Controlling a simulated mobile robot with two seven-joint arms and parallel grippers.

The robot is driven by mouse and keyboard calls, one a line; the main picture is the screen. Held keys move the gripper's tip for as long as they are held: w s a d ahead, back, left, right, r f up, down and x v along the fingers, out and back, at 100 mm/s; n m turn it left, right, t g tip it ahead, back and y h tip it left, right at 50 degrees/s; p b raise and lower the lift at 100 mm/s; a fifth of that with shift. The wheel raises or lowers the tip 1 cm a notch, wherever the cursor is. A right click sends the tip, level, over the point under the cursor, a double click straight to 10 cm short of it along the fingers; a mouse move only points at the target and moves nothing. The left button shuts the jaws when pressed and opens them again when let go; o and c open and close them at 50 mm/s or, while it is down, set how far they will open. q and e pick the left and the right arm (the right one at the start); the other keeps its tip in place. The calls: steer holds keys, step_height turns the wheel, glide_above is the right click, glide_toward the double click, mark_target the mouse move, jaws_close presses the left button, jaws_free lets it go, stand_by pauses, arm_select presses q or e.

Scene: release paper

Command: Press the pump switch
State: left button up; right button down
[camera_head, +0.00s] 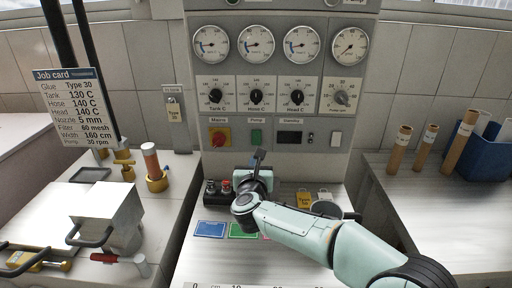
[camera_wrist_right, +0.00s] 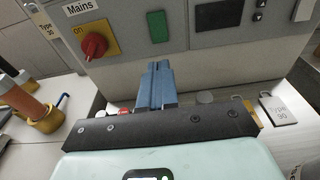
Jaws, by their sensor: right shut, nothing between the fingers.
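The pump switch (camera_head: 256,137) is a green rectangle under a Pump label on the grey control panel (camera_head: 336,158). It also shows in the right wrist view (camera_wrist_right: 157,27), unobstructed. The red Mains knob (camera_head: 219,137) on a yellow plate is just left of it, also in the wrist view (camera_wrist_right: 95,46). My right gripper (camera_head: 259,155) is shut and empty. Its blue fingertips (camera_wrist_right: 157,67) appear just below the green switch in both views, apart from it in the picture. The exact depth gap to the panel is hard to judge. My left gripper is not in view.
Dials and gauges (camera_head: 255,44) fill the panel above. A dark display (camera_head: 289,138) and a white rocker (camera_head: 336,139) are right of the switch.

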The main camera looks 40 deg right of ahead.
mark_target(257, 143)
steer(key=p+x, duration=0.2)
steer(key=x, duration=0.8)
steer(key=shift+w+d, duration=0.15)
steer(key=shift+d, duration=0.05)
steer(key=f+b, duration=0.1)
steer(key=b, duration=0.3)
steer(key=shift+w+d+t+h, duration=0.1)
steer(key=shift+t+h, duration=0.2)
steer(key=shift+r, duration=0.35)
steer(key=shift+d+r, duration=0.1)
steer(key=shift+r, duration=0.05)
